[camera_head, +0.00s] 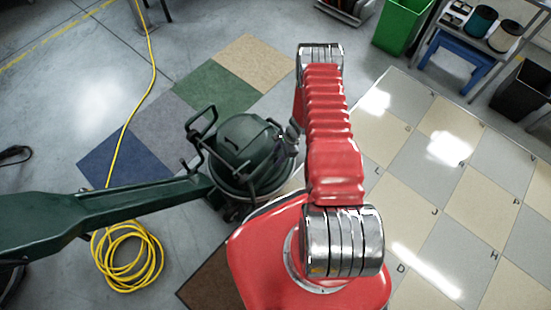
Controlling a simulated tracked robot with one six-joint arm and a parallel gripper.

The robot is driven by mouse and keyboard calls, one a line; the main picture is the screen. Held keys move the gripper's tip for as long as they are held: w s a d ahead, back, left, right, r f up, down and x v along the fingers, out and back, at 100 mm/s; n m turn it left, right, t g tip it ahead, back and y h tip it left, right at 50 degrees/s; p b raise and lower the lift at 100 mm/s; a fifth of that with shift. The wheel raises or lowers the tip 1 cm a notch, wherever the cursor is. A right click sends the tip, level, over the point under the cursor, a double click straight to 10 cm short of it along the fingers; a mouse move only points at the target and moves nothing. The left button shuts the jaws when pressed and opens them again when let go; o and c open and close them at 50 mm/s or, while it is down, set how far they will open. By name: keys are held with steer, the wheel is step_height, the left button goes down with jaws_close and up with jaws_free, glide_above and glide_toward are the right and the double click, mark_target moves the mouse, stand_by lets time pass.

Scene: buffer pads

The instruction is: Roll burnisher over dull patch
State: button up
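The burnisher (243,143) is a dark green machine with a rounded head, standing on the floor left of my red arm. Its long handle (110,205) runs to the left edge. My arm rises from the bottom and bends at a metal joint at the top. A small grey part (291,139), perhaps my gripper, shows at the burnisher's right side, mostly behind the arm. I cannot tell whether it touches the machine or how its fingers stand. The lettered checkered floor (409,157) at the right is shiny with bright reflections. I cannot make out a distinct dull patch.
A yellow cord (151,62) runs down to a coil (128,270) below the handle. Coloured floor squares, including a green one (214,88), lie behind the burnisher. A green bin (402,24) and a shelf (485,45) stand at top right. The checkered area is largely clear.

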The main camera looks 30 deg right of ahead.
steer(key=shift+w+a+f, duration=0.1)
steer(key=shift+a+f, duration=0.15)
steer(key=shift+f, duration=0.35)
jaws_close()
